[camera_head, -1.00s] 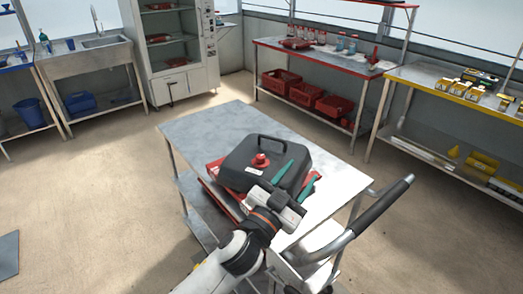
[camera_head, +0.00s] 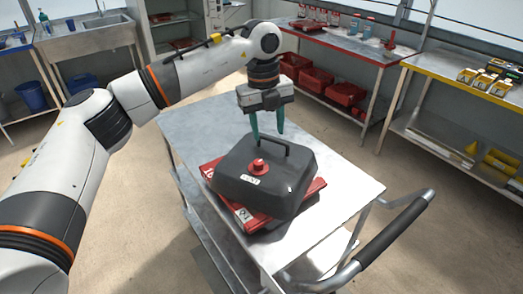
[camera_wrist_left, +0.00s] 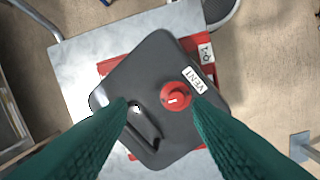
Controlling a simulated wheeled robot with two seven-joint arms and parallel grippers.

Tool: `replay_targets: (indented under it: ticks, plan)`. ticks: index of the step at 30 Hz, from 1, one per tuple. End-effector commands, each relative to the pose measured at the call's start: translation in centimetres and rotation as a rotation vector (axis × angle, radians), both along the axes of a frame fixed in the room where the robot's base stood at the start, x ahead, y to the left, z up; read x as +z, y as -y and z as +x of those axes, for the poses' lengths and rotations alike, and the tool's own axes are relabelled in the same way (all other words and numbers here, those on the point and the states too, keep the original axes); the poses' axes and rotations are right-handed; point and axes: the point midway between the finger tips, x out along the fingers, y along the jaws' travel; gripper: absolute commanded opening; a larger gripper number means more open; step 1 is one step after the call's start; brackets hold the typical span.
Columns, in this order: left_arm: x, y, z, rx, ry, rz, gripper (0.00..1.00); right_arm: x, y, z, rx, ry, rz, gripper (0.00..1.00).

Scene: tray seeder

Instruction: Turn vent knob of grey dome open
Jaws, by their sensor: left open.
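The grey dome (camera_head: 282,192) sits on a red tray (camera_head: 216,183) on a metal cart. The red vent knob (camera_head: 258,166) stands on top of it beside a white label (camera_head: 250,180). In the left wrist view the knob (camera_wrist_left: 175,96) shows a white mark, and the label (camera_wrist_left: 195,79) reads VENT. A black handle (camera_head: 263,143) arches over the dome's far side. My left gripper (camera_head: 267,138) points down above the dome near the handle, its teal fingers apart and empty. In the wrist view the knob lies between the fingers, nearer the right one. My right gripper is out of view.
The cart top (camera_head: 200,125) is bare around the tray. The cart's push handle (camera_head: 395,228) rises at the near right. A red-edged bench (camera_head: 340,50) and a yellow-edged bench (camera_head: 450,85) stand behind, with a sink (camera_head: 90,35) at the back left.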

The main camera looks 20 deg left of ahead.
Motion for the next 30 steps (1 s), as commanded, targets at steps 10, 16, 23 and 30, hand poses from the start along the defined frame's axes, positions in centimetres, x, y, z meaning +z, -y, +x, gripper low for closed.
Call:
replay_targets:
  ticks: [10,16,23,30]
  plan:
    - [-1.1,-2.6,0.2,0.067,-0.007,0.096,0.46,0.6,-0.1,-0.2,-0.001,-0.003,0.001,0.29]
    - [-5.2,-2.5,0.1,0.065,-0.006,0.094,0.46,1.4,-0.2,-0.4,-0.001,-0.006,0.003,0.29]
    - [-9.0,-2.5,0.1,0.065,-0.005,0.092,0.46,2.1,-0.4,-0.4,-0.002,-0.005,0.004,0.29]
    - [-10.5,-2.4,0.2,0.065,-0.003,0.090,0.46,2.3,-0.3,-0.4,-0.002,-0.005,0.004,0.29]
